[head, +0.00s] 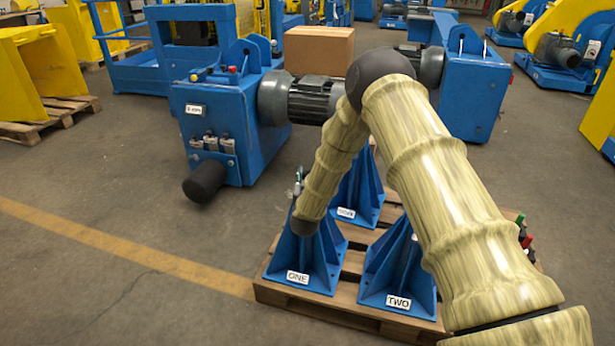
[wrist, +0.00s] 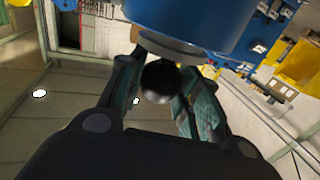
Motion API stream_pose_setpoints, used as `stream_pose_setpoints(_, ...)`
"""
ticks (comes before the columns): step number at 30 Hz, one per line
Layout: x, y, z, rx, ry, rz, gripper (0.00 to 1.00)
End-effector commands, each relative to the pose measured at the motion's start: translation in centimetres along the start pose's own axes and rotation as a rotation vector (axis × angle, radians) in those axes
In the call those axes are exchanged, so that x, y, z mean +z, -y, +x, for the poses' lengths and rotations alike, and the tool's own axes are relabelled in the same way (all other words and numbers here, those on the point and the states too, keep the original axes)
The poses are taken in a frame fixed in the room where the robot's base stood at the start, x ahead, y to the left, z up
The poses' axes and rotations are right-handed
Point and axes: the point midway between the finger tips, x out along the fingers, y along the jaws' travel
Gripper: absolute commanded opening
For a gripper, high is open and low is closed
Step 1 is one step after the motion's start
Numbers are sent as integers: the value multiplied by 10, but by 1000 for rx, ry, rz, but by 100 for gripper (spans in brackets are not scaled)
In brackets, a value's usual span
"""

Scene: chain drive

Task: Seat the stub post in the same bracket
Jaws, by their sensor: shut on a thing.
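My gripper (wrist: 160,83) shows in the wrist view, its two dark fingers with greenish pads closed on a dark, shiny, round-ended piece (wrist: 161,80), which looks like the stub post. Only its rounded end shows; its length is hidden. In the head view my arm's lower end is in front of the blue bracket marked ONE (head: 298,277), and the gripper and post cannot be made out there. A blue bracket marked TWO (head: 399,300) stands to its right. A third blue bracket (head: 357,193) stands behind, its label hard to read. I cannot tell whether the post touches a bracket.
The brackets stand on a wooden pallet (head: 322,311). Coloured handles (head: 523,230) show at its right side. Behind are a blue machine housing (head: 215,130), a grey motor (head: 312,101) and a cardboard box (head: 319,48). The floor left of the pallet is clear.

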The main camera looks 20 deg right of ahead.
Motion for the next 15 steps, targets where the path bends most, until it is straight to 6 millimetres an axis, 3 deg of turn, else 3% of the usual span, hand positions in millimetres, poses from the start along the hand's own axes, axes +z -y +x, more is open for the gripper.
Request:
stream_pose_setpoints(14,5,0,1,0,-5,1,0)
stream_pose_setpoints(15,5,0,1,0,-5,1,35)
